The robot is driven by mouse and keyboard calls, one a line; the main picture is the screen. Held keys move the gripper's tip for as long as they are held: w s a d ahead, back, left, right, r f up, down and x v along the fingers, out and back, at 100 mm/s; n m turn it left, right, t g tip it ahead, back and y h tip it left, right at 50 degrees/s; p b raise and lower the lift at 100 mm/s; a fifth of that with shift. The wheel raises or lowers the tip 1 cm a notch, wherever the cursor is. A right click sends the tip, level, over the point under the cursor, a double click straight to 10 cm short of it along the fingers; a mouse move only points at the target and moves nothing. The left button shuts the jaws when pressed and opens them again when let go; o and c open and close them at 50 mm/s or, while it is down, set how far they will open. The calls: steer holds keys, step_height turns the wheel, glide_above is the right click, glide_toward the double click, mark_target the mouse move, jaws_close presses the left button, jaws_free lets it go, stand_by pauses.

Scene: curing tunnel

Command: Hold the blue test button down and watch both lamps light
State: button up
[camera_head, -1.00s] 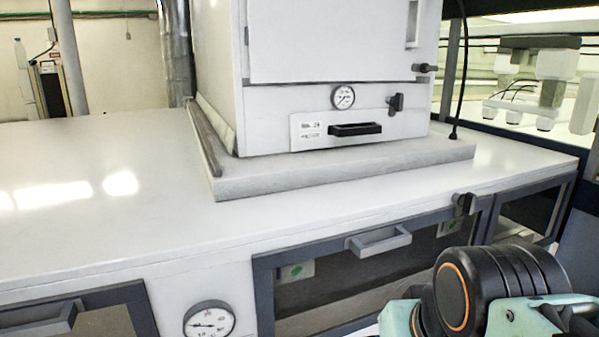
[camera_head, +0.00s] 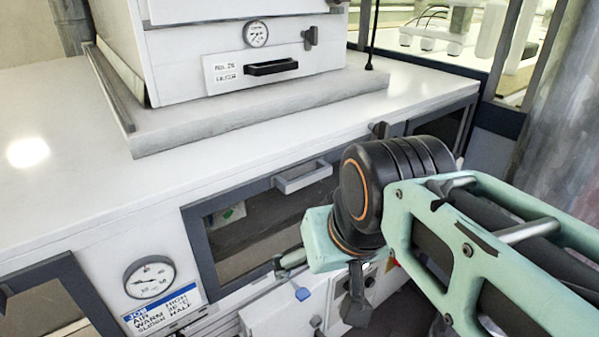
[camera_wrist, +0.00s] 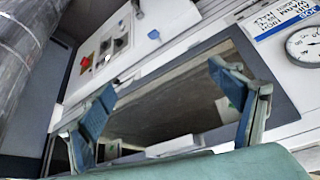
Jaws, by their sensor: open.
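My gripper (camera_head: 322,283) is open and empty, in front of the cabinet's lower front; its blue-padded fingers stand wide apart in the wrist view (camera_wrist: 162,80). A light control panel (camera_wrist: 103,58) with a red button (camera_wrist: 85,63) and dark switches (camera_wrist: 119,43) is at the upper left of the wrist view, apart from the fingers. A small blue part (camera_wrist: 153,34) shows on the white box beside it, also in the head view (camera_head: 303,293); I cannot tell if it is the test button. My arm partly hides the panel (camera_head: 368,283) in the head view. I cannot make out lamps.
A white oven (camera_head: 190,62) with a gauge (camera_head: 256,34) stands on the worktop (camera_head: 60,150). Below are a dark-framed window door (camera_head: 250,235) with a grey handle (camera_head: 303,177), a round gauge (camera_head: 149,277) and a blue-and-white sign (camera_head: 160,309). A grey wrapped column (camera_wrist: 30,40) is at left in the wrist view.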

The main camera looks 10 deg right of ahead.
jaws_close()
stand_by(0.5)
stand_by(1.2)
